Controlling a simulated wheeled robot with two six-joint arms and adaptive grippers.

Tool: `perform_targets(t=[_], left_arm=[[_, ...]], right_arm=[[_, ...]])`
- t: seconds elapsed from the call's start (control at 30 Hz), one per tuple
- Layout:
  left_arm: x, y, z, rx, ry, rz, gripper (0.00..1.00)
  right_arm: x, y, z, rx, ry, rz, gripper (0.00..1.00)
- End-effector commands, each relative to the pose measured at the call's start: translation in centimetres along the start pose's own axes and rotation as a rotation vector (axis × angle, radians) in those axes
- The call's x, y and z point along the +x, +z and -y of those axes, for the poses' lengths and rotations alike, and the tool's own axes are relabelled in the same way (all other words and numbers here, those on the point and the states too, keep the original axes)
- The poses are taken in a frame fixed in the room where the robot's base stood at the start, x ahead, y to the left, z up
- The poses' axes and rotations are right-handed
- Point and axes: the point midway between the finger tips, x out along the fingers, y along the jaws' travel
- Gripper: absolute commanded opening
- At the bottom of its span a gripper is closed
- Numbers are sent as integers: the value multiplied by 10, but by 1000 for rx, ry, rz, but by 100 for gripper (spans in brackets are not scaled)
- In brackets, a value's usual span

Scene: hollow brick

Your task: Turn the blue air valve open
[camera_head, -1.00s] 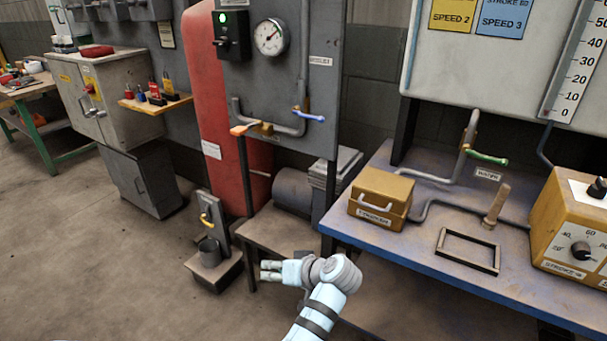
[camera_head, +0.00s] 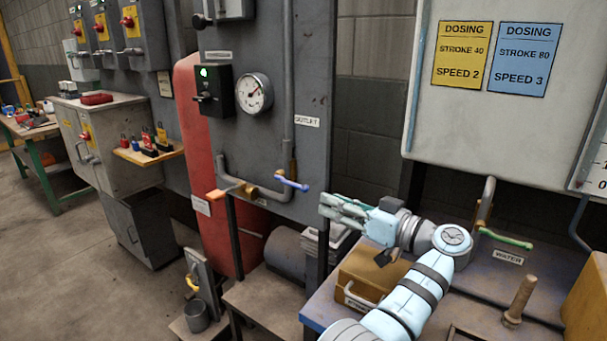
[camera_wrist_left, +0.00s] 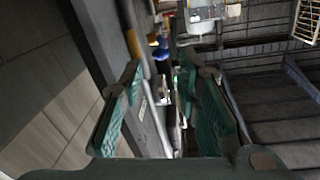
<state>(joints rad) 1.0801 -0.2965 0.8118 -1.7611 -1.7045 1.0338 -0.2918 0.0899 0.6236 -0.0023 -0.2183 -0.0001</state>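The blue valve handle (camera_head: 292,183) is at the foot of the vertical outlet pipe on the grey panel. It sticks out sideways, sloping slightly down to the right. My left gripper (camera_head: 325,203) is just right of the handle's free end in the head view, fingers pointing left at it. A small gap shows between them; the depth is unclear. In the left wrist view the two green finger pads (camera_wrist_left: 165,105) stand apart with nothing clearly held between them. A small blue patch beyond them may be the handle, but I cannot be sure. My right gripper is out of view.
An orange handle (camera_head: 217,195) is on the same pipework, left of the blue one. A gauge (camera_head: 254,94) and a green-lit switch box (camera_head: 213,90) are above.

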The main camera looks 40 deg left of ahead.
Motion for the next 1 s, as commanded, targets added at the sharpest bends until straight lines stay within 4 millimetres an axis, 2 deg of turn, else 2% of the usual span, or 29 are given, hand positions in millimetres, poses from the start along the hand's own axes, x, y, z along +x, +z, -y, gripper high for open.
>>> perform_targets(t=[0.17,0.27,0.4,0.5,0.63,0.77,1.0], left_arm=[[11,-2,1,-3,-6,-4,30],[32,-2,3,-4,-10,-3,30],[74,-2,4,-3,-12,-4,30],[102,-2,3,-2,-10,-4,30],[130,-2,2,-2,-7,-4,30],[144,-2,2,-2,-5,-3,30],[146,-2,1,-2,-2,-3,30]], right_arm=[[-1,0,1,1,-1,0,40],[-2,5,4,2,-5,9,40],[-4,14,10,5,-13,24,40],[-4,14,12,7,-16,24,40],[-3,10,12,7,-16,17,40],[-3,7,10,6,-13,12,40],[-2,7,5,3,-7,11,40]])
